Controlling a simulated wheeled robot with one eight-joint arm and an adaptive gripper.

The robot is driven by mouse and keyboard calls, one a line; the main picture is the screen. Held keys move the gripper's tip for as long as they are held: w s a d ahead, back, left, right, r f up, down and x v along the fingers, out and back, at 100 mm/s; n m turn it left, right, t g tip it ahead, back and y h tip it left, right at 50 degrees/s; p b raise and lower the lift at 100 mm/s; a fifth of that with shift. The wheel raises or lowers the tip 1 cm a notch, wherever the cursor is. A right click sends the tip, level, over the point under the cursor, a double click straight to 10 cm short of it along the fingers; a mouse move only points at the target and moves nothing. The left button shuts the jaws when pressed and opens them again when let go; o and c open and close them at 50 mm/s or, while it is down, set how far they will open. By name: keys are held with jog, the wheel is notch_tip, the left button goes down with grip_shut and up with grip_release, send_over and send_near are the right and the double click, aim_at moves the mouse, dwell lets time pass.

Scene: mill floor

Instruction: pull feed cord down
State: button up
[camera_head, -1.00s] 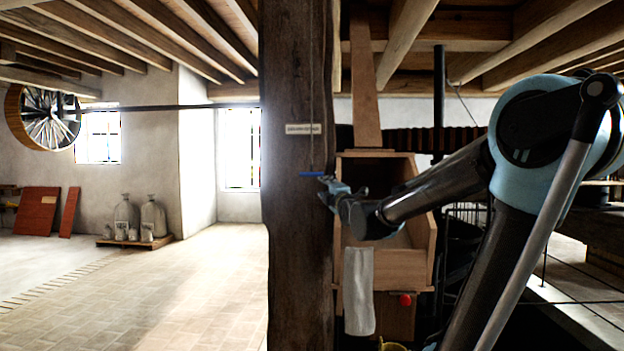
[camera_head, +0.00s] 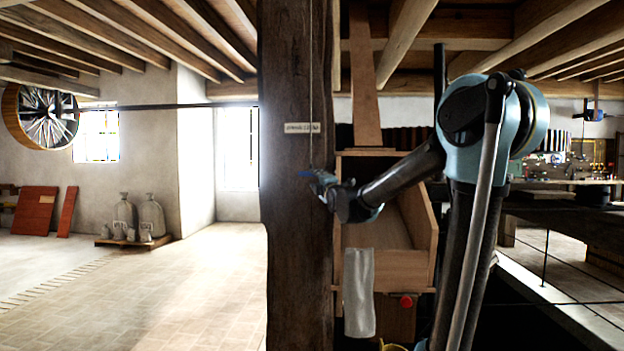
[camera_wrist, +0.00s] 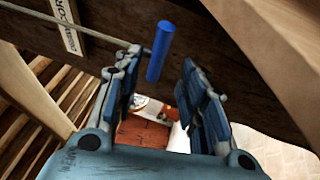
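The feed cord (camera_head: 311,100) hangs down along the dark wooden post, with a blue bar handle (camera_head: 306,173) at its lower end. In the wrist view the blue handle (camera_wrist: 160,52) lies between the tips of my two fingers, with a gap visible on both sides. The cord (camera_wrist: 95,37) runs from it to the upper left. My gripper (camera_head: 324,182) is at the handle, reaching in from the right. The wrist view shows my gripper (camera_wrist: 162,72) open, with its fingers apart and nothing clamped. The head view partly hides the handle's right end behind the fingers.
The thick wooden post (camera_head: 296,250) stands just behind the handle and bears a small label (camera_head: 302,128). A wooden hopper (camera_head: 405,265) with a hanging grey-white cloth (camera_head: 359,292) is right of it. The floor to the left is open.

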aim_at(312, 175)
jog(key=shift+x, duration=3.95)
jog(key=shift+c, duration=0.3)
